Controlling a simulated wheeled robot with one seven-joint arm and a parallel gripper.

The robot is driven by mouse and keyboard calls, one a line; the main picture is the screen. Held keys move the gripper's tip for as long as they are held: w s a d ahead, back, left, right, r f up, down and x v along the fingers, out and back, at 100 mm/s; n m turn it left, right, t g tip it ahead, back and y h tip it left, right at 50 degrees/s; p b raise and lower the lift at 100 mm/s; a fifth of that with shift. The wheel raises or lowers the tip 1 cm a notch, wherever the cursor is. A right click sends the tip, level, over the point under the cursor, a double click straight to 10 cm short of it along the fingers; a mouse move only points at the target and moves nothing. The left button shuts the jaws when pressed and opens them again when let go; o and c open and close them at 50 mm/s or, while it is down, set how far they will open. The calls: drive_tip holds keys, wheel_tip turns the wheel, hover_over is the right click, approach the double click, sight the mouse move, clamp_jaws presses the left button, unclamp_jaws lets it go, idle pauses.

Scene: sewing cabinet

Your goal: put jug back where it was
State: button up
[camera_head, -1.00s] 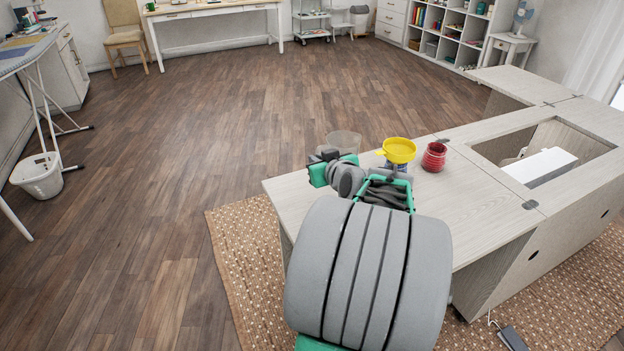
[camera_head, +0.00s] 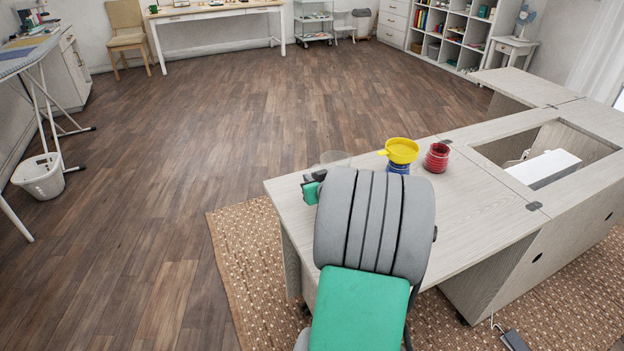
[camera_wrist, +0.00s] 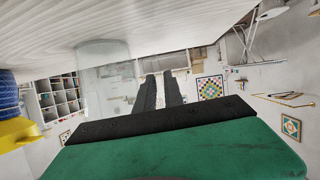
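The clear, see-through jug (camera_head: 335,159) stands near the far left edge of the cabinet top (camera_head: 470,200) in the head view, its lower part hidden by my arm. In the wrist view, which looks upside down, the jug (camera_wrist: 103,75) stands upright against the pale top, left of my fingers. My gripper (camera_wrist: 158,76) has its two dark fingers a little apart, with background showing between them and nothing held. The fingers look beside the jug, not around it.
A yellow funnel (camera_head: 402,148) sits on a blue jar (camera_head: 398,168), right of the jug. A red jar (camera_head: 437,158) stands further right. The cabinet has an opening with a white machine part (camera_head: 543,168) in it. The cabinet top's front left is bare.

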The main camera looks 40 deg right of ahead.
drive_tip(key=o, duration=0.3)
drive_tip(key=shift+o, duration=0.2)
